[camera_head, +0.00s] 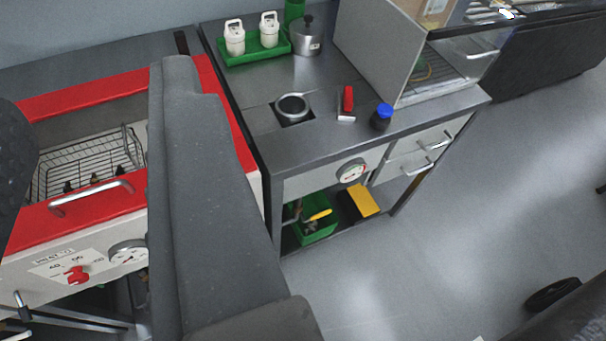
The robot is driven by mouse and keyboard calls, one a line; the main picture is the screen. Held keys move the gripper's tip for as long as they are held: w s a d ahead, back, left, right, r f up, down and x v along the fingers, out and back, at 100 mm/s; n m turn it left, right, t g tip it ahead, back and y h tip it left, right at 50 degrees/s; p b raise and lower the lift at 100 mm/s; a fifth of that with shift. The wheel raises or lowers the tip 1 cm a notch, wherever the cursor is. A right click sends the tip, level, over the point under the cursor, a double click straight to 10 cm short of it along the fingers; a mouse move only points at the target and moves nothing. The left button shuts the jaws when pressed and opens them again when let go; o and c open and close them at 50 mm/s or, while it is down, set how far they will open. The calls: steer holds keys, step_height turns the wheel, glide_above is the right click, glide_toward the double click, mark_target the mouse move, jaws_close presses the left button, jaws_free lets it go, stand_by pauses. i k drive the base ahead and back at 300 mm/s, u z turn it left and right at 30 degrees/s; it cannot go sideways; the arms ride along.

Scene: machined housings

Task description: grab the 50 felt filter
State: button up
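I cannot make out a felt filter marked 50 in this view. A round metal-rimmed opening (292,107) is set in the steel bench top; I cannot tell what lies inside it. A wire basket (85,165) sits in the red-framed machine on the left, with a few small dark and yellowish items in it, too small to name. My grey arm link crosses the picture left of centre and hides part of the machine and bench. I cannot make out my gripper's fingertips.
The bench (270,75) carries a green tray (262,59) with two white canisters, a steel pot (307,38), a red-handled tool (347,102) and a blue-capped jar (381,117). A green bin (318,232) and yellow-topped box (361,200) sit below. Floor at right is largely clear.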

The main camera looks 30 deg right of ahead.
mark_target(269, 28)
steer(key=k, duration=1.3)
steer(key=z, duration=0.65)
steer(key=i, duration=0.95)
steer(key=z, duration=0.45)
steer(key=i, duration=1.45)
steer(key=u, duration=0.85)
steer(key=i, duration=0.45)
steer(key=u, duration=0.3)
steer(key=k, duration=0.95)
